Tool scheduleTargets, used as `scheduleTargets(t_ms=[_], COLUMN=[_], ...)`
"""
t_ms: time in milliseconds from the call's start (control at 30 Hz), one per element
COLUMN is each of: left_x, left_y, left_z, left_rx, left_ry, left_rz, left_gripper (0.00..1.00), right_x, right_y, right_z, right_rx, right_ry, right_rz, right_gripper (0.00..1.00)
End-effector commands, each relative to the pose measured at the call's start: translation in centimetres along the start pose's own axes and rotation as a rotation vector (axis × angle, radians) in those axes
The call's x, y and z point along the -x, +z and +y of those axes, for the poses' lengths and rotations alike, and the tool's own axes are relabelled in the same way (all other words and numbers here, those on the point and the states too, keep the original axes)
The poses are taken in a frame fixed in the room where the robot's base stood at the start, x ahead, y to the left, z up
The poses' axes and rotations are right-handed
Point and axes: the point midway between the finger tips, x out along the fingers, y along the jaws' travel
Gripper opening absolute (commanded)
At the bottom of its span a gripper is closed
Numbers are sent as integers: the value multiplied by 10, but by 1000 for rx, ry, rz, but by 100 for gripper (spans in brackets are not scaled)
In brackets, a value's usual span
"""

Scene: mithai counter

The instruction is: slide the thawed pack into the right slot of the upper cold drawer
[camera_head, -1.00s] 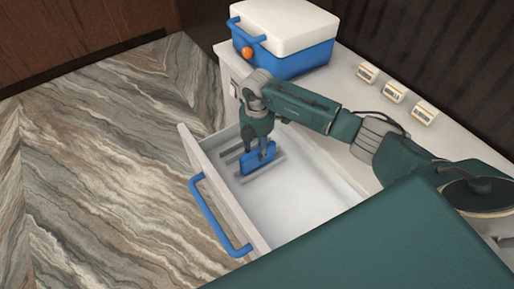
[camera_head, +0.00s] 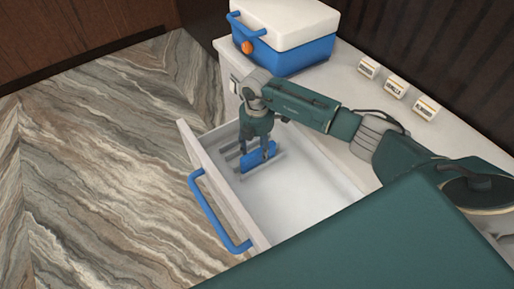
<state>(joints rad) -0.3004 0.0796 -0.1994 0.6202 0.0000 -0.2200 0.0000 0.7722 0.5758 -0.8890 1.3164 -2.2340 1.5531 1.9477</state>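The blue pack (camera_head: 257,161) stands on edge in the pulled-out white drawer (camera_head: 290,205), among the grey slot dividers (camera_head: 232,151) at the drawer's far left end. It sits at the right-hand side of these dividers; its lower edge is partly hidden, so I cannot tell how deep it sits. My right gripper (camera_head: 255,147) points down into the drawer right at the pack. Its fingers are spread apart, with one beside the pack's upper left and one over its face. My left gripper is not in view.
The drawer's blue handle (camera_head: 215,215) faces the marbled floor. A blue and white cool box (camera_head: 285,50) stands on the white counter (camera_head: 345,95), near several small labelled blocks (camera_head: 396,85). The rest of the drawer floor is empty.

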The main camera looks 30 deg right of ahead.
Motion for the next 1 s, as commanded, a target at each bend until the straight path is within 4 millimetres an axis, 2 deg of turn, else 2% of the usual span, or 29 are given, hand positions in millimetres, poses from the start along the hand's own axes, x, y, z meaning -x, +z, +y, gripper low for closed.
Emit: scheduleTargets(t_ms=[267,367,700,833,1000], left_x=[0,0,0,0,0], left_y=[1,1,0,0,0], left_z=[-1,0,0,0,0], left_rx=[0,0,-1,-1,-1], left_ry=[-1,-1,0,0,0], left_rz=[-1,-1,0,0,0], left_gripper=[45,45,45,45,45], right_x=[6,20,91,109,119], right_y=[0,0,0,0,0], right_z=[0,1,1,0,0], right_rx=[0,1,0,1,0], right_ry=[1,3,4,2,0], right_rz=[0,0,-1,0,-1], right_gripper=[52,52,52,52,52])
